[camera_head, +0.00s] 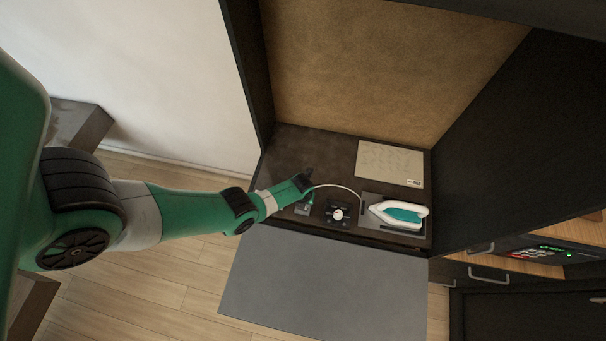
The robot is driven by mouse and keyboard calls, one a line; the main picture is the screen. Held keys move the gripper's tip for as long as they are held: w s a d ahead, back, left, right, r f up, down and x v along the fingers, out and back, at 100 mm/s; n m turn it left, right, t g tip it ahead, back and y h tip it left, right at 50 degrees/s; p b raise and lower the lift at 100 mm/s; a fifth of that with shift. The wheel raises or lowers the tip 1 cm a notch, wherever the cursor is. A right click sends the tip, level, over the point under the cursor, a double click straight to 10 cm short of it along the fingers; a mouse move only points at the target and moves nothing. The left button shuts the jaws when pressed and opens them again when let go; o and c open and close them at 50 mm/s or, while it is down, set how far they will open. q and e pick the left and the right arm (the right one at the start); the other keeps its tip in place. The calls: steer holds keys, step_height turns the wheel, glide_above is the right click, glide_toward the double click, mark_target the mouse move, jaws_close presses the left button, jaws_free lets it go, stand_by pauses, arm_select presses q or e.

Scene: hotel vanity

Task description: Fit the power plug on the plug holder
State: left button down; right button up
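My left gripper (306,180) reaches in from the left over the left part of the dark shelf. It is small and dark here, and I cannot tell whether its fingers are open or shut. A white cord (338,188) curves from the iron (398,214) to the gripper's end. The power plug is not clearly visible at that end; the gripper may hide it. A small black block with a round white part (338,214), possibly the plug holder, stands on the shelf between gripper and iron. My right gripper is not in view.
The white and teal iron rests on a grey plate (369,200). A pale flat panel (390,164) with a small label lies behind it. Dark cabinet walls (500,140) close in the right side. A grey flat surface (325,283) in front is clear.

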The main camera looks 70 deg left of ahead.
arm_select(q)
steer(key=shift+f, duration=0.3)
steer(key=c, duration=0.5)
jaws_free()
